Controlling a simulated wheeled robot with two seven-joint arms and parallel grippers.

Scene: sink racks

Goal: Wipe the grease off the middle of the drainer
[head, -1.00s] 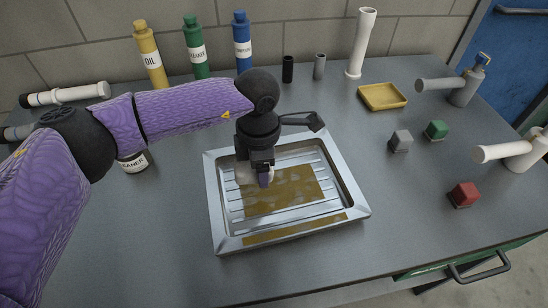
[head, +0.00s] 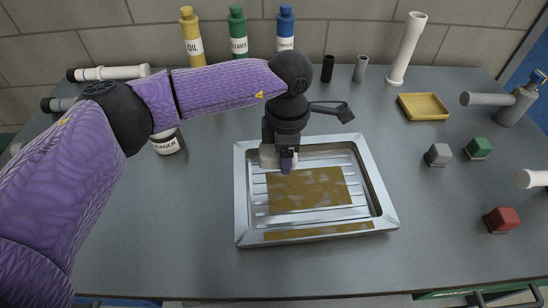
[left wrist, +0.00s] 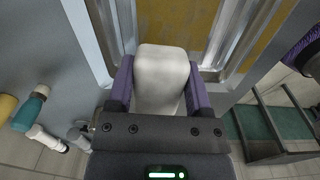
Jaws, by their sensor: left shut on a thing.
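The metal drainer (head: 383,210) lies on the grey counter, with raised ribs inside its rim. A brown grease patch (head: 310,188) covers its middle and looks mottled with paler smears. A second brown strip (head: 318,231) runs along its front. My left gripper (head: 286,165) points down over the drainer's back left part, at the patch's back edge. It is shut on a pale white block (left wrist: 162,78), which sits between the purple fingers in the left wrist view. I cannot tell whether the block touches the drainer. My right gripper is not in view.
Grey (head: 438,155), green (head: 478,148) and red (head: 501,220) blocks stand right of the drainer. A yellow tray (head: 423,107) lies behind them. Bottles, including the oil bottle (head: 192,40), line the wall. A cleaner jar (head: 167,142) stands left. The counter before the drainer is clear.

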